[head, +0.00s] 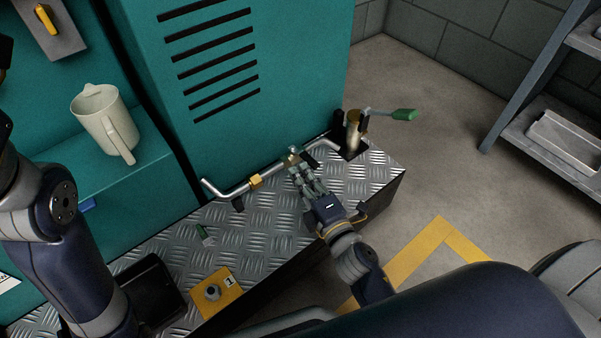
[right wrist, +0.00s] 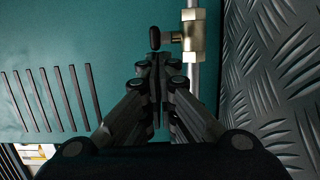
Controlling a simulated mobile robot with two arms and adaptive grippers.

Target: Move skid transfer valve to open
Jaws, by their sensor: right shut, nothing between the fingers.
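In the right wrist view, a brass valve (right wrist: 191,39) with a short black handle (right wrist: 155,38) sits on a silver pipe (right wrist: 193,78). My left gripper is out of view.
A green-handled lever (head: 403,114) tops a brass post (head: 354,130) to the right. The teal cabinet (head: 270,40) stands behind the pipe. A cream jug (head: 99,115) and a yellow plate with a knob (head: 214,293) are left. Open floor (head: 440,180) lies right.

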